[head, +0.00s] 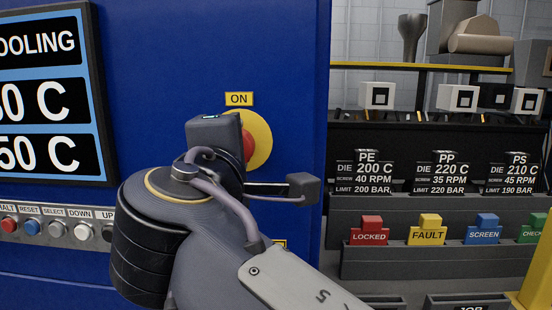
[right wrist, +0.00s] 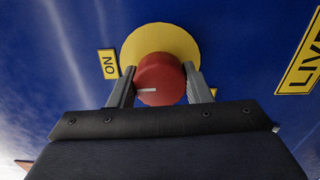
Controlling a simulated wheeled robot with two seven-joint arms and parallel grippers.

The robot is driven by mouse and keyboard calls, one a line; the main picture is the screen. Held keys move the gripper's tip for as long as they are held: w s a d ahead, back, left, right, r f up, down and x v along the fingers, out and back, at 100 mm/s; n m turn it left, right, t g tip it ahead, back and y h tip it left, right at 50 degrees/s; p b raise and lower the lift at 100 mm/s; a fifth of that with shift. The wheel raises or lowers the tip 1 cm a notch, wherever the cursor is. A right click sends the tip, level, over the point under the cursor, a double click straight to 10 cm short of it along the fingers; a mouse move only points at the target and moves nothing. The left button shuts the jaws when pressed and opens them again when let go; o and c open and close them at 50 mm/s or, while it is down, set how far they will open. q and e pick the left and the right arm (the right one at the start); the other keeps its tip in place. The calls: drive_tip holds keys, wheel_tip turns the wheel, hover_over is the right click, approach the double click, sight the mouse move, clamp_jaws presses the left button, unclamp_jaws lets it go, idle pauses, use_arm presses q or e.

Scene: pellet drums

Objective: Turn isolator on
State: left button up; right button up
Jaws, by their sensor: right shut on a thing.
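The isolator is a red rotary knob (right wrist: 158,80) on a round yellow plate (right wrist: 160,40) on a blue cabinet. In the head view the plate (head: 262,137) shows, with the knob (head: 248,146) mostly hidden behind my right wrist. My right gripper (right wrist: 161,82) is shut on the knob, one finger on each side. A white line on the knob's face points left in the wrist view, the side where the yellow ON label (right wrist: 108,63) is. In the head view the ON label (head: 239,99) is above the plate. My left gripper is not in view.
A display panel (head: 98,100) and a row of buttons (head: 58,229) are on the cabinet's left. Right of it stands a rack with material signs (head: 368,172) and coloured tags (head: 427,226). A yellow label (right wrist: 303,65), partly cut off, shows at right in the wrist view.

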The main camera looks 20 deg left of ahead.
drive_tip(key=shift+m, duration=0.5)
drive_tip(key=shift+f, duration=0.1)
drive_tip(key=o, duration=1)
drive_tip(key=b+v, duration=0.1)
drive_tip(key=v, duration=0.6)
drive_tip(key=shift+s+d, duration=0.15)
drive_tip(key=shift+s, duration=0.2)
